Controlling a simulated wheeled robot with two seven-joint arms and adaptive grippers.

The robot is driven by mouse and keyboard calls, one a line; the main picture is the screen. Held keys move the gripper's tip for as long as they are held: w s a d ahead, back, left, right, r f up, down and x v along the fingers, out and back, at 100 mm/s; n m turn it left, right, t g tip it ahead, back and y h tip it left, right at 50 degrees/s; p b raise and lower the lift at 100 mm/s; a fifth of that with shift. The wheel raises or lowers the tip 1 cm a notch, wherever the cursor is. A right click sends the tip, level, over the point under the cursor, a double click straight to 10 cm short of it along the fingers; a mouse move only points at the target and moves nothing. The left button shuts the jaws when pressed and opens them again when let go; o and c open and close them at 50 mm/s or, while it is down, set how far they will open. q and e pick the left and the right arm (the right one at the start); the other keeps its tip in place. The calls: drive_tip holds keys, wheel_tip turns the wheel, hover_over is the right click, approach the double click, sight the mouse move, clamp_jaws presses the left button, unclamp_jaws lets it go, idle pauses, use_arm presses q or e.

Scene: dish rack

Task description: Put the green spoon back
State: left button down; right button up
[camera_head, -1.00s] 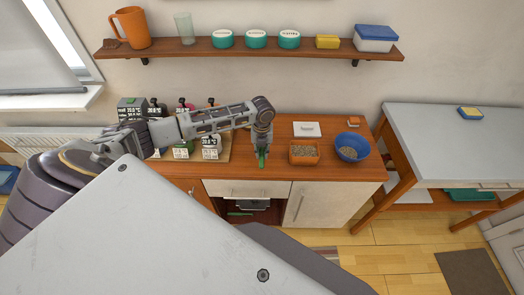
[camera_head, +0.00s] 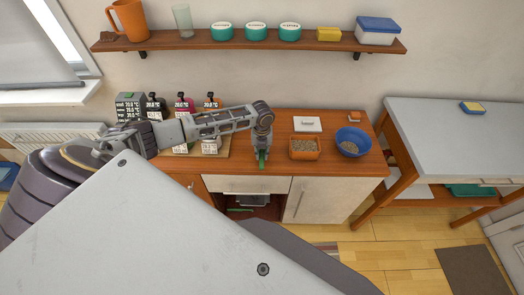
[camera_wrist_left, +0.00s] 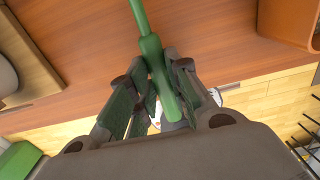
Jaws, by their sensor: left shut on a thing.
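My left gripper (camera_head: 262,151) is shut on the green spoon (camera_head: 262,160), above the front part of the wooden counter (camera_head: 340,168). In the left wrist view, the spoon (camera_wrist_left: 153,48) runs from the top edge down between the fingers of the gripper (camera_wrist_left: 155,78). Its upper end is cut off by the frame. The spoon does not appear to touch the counter, but the exact gap cannot be told. My right gripper is not in view.
An orange tray (camera_head: 304,154) and a blue bowl (camera_head: 352,153) stand right of the gripper. Several dispensers (camera_head: 183,107) stand at left, partly behind my arm. Below the counter is an open compartment (camera_head: 262,208) beside a cabinet door (camera_head: 312,200). A shelf (camera_head: 250,43) hangs above.

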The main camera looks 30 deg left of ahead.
use_arm(q)
drive_tip(key=shift+f+b, duration=0.35)
drive_tip(key=shift+f, duration=0.55)
drive_tip(key=c, duration=1.7)
unclamp_jaws()
drive_tip(key=shift+o, duration=0.2)
drive_tip(key=o, duration=0.6)
drive_tip(key=shift+c, duration=0.2)
drive_tip(key=shift+r, duration=0.15)
wheel_tip(320, 180, up, 12)
